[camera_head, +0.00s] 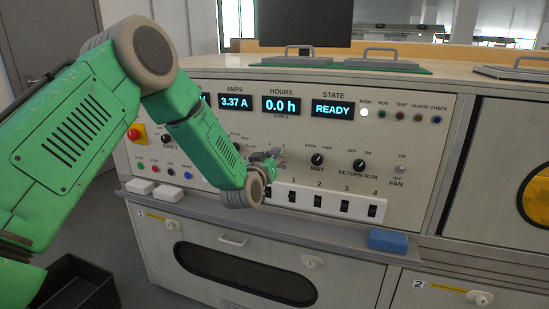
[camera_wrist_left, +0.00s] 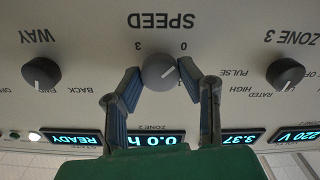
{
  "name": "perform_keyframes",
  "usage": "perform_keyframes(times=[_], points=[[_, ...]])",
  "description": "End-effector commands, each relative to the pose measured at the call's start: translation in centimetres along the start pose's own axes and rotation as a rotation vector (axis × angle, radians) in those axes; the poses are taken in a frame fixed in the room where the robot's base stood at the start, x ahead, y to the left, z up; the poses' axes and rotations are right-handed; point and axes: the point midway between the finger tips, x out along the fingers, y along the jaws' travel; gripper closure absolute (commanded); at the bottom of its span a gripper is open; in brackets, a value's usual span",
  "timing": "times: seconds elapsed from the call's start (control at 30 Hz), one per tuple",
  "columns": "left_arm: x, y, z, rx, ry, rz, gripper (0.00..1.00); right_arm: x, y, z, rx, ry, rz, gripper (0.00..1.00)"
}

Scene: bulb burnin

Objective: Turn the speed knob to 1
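The grey round speed knob (camera_wrist_left: 160,72) sits under the word SPEED in the left wrist view, where the panel appears upside down. Its pale pointer mark slants towards the upper right, on the side of the 0; the exact setting is hard to read. The fingers of my left gripper (camera_wrist_left: 158,74) lie on both sides of the knob, with their tips against its edges. In the head view my left gripper (camera_head: 272,157) is at the panel and hides most of the speed knob. My right gripper is not in view.
The way knob (camera_head: 317,160) and return run knob (camera_head: 359,165) are to the right. A row of numbered switches (camera_head: 318,201) lies below. The display (camera_head: 332,109) reads READY. A blue block (camera_head: 388,240) lies on the ledge, and a dark bin (camera_head: 75,285) stands on the floor.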

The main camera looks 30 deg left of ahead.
Motion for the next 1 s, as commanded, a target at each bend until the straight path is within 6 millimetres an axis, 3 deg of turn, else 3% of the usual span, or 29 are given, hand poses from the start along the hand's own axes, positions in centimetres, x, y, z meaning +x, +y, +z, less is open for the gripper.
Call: perform_keyframes(times=[0.37,1.0], points=[[0.0,0.4,0.0,0.103,-0.002,0.007,0.96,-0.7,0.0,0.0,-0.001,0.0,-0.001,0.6],[0.0,0.4,0.1,0.673,-0.001,0.009,0.96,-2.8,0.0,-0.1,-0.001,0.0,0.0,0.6]])
